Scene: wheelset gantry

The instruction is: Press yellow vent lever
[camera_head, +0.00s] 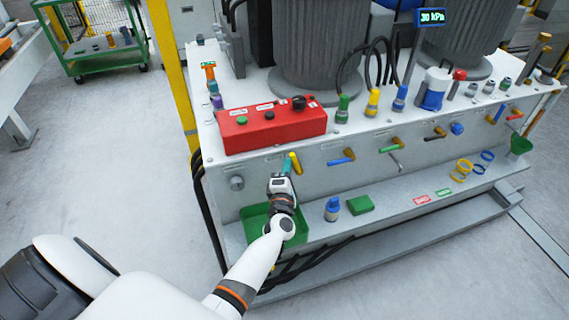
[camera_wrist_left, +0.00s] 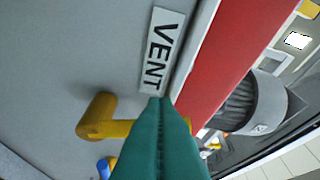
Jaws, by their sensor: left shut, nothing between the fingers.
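The yellow vent lever (camera_head: 296,163) sticks out from the front panel of the grey cabinet, just below the red control box. In the left wrist view the yellow lever (camera_wrist_left: 100,117) has a rounded knob at the left, and its bar runs behind my fingers. The VENT label (camera_wrist_left: 161,52) is beside it. My left gripper (camera_head: 287,165) has teal fingers and is at the lever's left side in the head view. Its fingers (camera_wrist_left: 159,108) are shut with nothing between them and overlap the lever; I cannot tell whether they touch it. My right gripper is not in view.
The red control box (camera_head: 270,126) sits on the cabinet top above the lever. Other levers, such as a blue one (camera_head: 341,160), line the panel to the right.

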